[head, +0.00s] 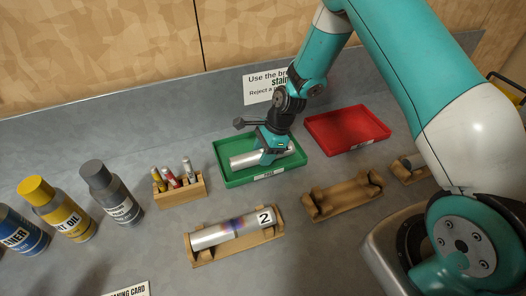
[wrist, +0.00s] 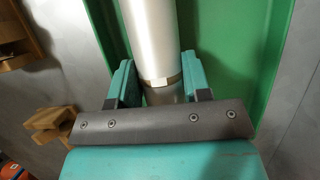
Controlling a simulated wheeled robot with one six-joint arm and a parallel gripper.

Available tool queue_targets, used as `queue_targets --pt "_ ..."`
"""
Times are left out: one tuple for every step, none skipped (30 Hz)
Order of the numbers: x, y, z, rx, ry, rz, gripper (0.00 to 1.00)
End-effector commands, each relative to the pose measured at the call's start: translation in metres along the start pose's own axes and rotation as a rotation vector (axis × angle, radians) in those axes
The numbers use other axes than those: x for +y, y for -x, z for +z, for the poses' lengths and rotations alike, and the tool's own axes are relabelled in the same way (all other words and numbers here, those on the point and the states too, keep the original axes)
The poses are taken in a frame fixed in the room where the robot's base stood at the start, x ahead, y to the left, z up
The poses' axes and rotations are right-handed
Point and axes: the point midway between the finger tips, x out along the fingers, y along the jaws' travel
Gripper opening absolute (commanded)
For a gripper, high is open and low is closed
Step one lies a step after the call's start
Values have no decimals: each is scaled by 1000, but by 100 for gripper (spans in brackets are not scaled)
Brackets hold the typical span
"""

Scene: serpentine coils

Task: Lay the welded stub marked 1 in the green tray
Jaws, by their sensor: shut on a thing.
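A silver welded tube (head: 244,160) lies in my gripper (head: 274,152), inside the outline of the green tray (head: 234,182). In the wrist view, the tube (wrist: 152,40) runs between the two teal fingers of my gripper (wrist: 160,82), which are shut on it, with a weld band just between them. The green tray (wrist: 212,30) shows below and beside it. No number shows on this tube, and I cannot tell whether it touches the tray floor. Another stub marked 2 (head: 212,236) rests in a wooden cradle (head: 238,246) in front of the tray.
An empty wooden cradle (head: 342,198) stands right of the stub marked 2. A red tray (head: 346,129) is empty at the back right. A wooden rack of small tubes (head: 181,190) and several bottles (head: 112,195) stand to the left. A sign (head: 264,87) stands behind.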

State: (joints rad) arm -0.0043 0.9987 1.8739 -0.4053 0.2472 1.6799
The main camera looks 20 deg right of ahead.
Motion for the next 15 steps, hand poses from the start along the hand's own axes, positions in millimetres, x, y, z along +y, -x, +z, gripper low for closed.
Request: queue_targets --pt "0 -2 -1 0 0 -1 8" --pt "0 -3 -1 0 0 -1 8" --pt "0 -4 -2 0 0 -1 8" --pt "0 -5 -2 0 0 -1 8" --pt "0 -5 -2 0 0 -1 8" --pt "0 -5 -2 0 1 -1 8" --pt "0 -5 -2 0 1 -1 8" --pt "0 -5 -2 0 1 -1 8" --pt "0 -5 -2 0 0 0 51" --pt "0 -5 -2 0 0 0 58" --pt "0 -5 -2 0 0 0 65" --pt "0 -5 -2 0 0 0 70" --pt "0 -5 -2 0 0 0 70" --pt "0 -5 -2 0 0 0 70" --pt "0 -5 -2 0 0 0 70"
